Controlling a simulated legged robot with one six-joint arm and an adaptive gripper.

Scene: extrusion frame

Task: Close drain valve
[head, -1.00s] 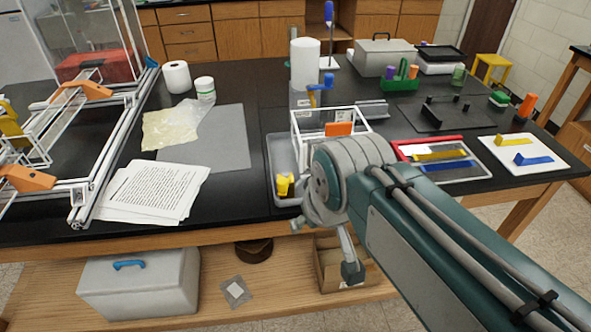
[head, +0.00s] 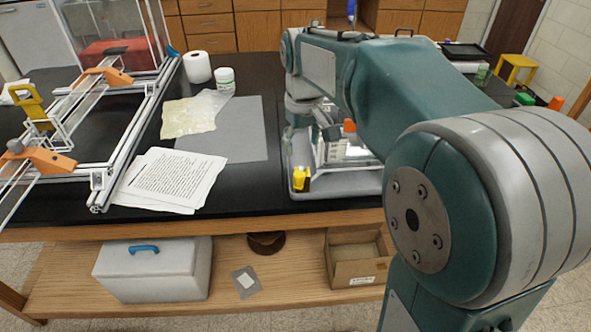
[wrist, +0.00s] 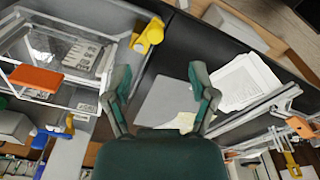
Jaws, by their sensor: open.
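The fingers are apart from the yellow fitting. In the head view my arm covers most of the tray, and my gripper hangs over it, mostly hidden.
An extrusion frame (head: 130,127) fills the bench's left end.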

